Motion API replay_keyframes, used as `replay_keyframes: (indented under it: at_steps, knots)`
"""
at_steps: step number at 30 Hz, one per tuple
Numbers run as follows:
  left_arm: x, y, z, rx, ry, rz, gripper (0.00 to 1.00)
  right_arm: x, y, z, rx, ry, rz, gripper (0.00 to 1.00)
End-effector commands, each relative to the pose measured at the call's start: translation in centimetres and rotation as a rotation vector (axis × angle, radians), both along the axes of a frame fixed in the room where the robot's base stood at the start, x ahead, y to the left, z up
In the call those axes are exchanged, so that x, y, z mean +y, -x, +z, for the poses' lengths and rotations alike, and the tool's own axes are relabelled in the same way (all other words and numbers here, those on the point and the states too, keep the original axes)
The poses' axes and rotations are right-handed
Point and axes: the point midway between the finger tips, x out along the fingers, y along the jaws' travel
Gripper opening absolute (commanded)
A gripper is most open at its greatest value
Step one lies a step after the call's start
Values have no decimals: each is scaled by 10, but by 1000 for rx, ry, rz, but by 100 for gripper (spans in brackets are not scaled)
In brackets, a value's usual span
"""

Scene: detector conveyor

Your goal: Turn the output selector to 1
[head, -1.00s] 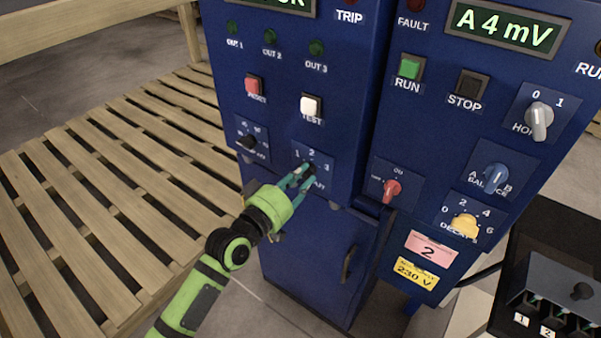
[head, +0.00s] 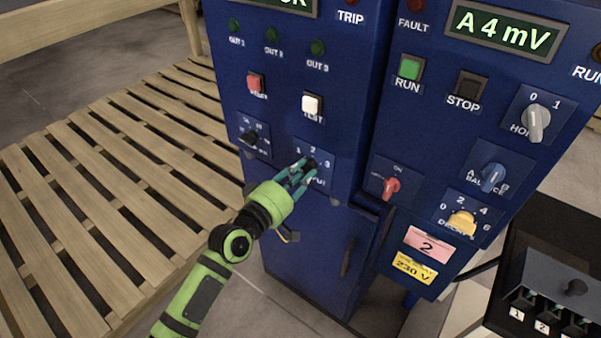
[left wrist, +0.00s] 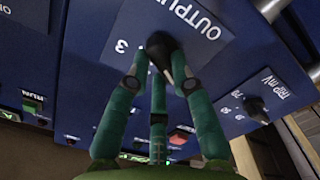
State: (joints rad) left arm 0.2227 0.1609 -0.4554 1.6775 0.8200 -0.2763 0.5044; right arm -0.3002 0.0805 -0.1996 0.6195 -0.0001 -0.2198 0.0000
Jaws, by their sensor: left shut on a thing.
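The output selector is a black knob (head: 311,163) on a blue plate marked 1, 2, 3 at the lower part of the left cabinet. My left gripper (head: 303,172) reaches up to it from below and is shut on the knob. In the left wrist view the black knob (left wrist: 160,44) sits between the green fingers of the left gripper (left wrist: 162,76), with the 3 and the word OUTPUT beside it. The fingers partly cover the knob, so I cannot tell which number it points to. My right gripper is not in view.
A black trip mV knob (head: 249,138) is close on the left. White test (head: 312,104) and red (head: 256,83) buttons sit above. A red switch (head: 391,187) is on the right cabinet. A wooden slatted pallet (head: 110,190) lies at left.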

Motion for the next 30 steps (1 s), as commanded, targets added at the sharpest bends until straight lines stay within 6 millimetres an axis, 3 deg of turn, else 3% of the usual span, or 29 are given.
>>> replay_keyframes:
  at_steps: [7,8,9,10,22,30]
  knots:
    - [0,0,0,3,5,0,0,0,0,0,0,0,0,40]
    - [0,0,0,3,5,0,28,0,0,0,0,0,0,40]
    - [0,0,0,3,5,0,44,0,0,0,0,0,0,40]
    - [0,0,0,3,5,0,48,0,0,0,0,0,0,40]
    - [3,4,-1,2,2,0,48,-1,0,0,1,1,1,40]
    - [32,44,-2,3,-1,1,48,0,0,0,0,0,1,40]
